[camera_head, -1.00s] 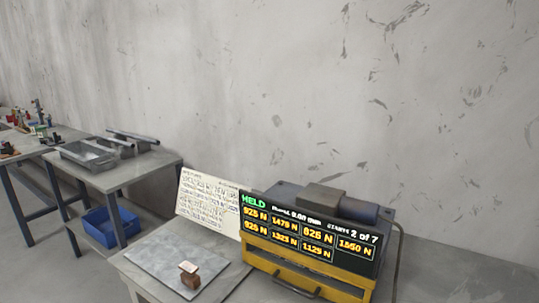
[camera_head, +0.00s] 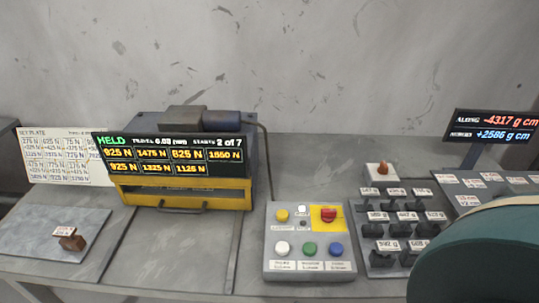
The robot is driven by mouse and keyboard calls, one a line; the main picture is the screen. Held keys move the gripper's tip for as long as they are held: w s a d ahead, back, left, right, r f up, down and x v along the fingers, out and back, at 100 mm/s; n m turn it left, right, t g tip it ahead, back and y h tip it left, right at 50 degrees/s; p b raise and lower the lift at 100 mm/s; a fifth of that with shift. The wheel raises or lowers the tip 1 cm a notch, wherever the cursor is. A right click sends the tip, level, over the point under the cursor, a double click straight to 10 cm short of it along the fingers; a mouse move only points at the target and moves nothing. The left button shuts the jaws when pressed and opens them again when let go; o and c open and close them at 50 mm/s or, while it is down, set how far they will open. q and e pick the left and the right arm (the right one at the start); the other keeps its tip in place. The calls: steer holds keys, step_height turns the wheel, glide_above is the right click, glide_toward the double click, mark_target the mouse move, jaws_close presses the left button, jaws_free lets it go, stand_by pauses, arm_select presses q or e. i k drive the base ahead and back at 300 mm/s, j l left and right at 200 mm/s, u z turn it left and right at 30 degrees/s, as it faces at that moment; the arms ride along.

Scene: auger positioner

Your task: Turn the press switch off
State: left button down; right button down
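The press (camera_head: 180,188) is a yellow and grey machine at the back left of the bench, with a black display reading HELD and several force values in N. To its right, a grey control box (camera_head: 309,243) carries a red knob on a yellow plate (camera_head: 328,214), a yellow button (camera_head: 282,215), and white, green and blue buttons along its front. A small dark switch (camera_head: 303,223) sits between the yellow button and the red knob; its position is too small to tell. Neither gripper is in view.
A set plate card (camera_head: 62,157) stands left of the press, and a small brown block (camera_head: 72,239) lies on a grey plate. Labelled dark weights (camera_head: 400,225) stand right of the control box. A second display (camera_head: 493,127) is at the far right. A dark green rounded shape covers the lower right.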

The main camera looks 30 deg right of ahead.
mark_target(328, 214)
steer(key=z, duration=1.3)
